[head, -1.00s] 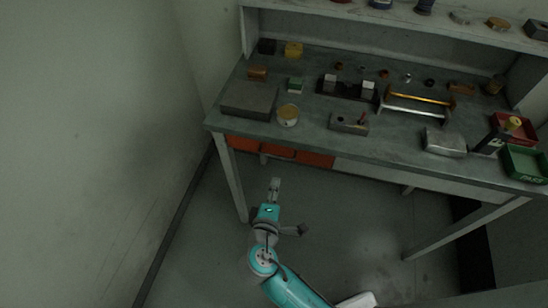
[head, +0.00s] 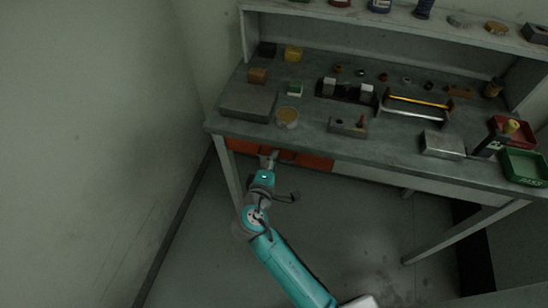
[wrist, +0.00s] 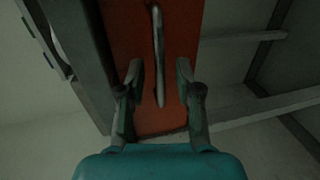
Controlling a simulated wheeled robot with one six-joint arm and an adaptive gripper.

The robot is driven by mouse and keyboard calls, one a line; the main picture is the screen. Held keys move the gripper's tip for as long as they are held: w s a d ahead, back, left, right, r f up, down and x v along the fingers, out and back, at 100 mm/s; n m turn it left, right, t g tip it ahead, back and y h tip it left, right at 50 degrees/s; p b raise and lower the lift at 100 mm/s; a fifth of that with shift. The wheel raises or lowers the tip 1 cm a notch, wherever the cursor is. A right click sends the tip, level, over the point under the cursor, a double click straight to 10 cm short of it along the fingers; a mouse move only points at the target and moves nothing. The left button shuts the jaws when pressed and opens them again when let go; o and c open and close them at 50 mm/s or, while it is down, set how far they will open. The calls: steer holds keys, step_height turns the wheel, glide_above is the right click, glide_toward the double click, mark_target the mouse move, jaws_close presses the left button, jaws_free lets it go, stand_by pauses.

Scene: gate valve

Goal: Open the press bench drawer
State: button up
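The press bench drawers show as a row of orange fronts (head: 313,161) under the left part of the bench top. In the wrist view an orange drawer front (wrist: 132,30) fills the middle, with a long pale bar handle (wrist: 158,50) on it. My gripper (wrist: 158,72) is open, with one finger on each side of the handle's lower part. I see gaps between the fingers and the bar; I cannot tell how deep they reach. In the head view my gripper (head: 268,156) is at the drawer fronts, hiding part of them. The drawers look shut.
The grey bench (head: 300,140) carries a flat dark block (head: 248,101), a round tin (head: 287,117), a metal box (head: 443,144) and a green tray (head: 525,166). A bench leg (head: 228,168) stands left of my arm. The floor in front is clear.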

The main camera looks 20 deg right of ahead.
steer(key=shift+w+d+f, duration=0.1)
steer(key=shift+w+d, duration=0.3)
steer(key=shift+w, duration=0.1)
jaws_close()
steer(key=shift+s+a, duration=0.1)
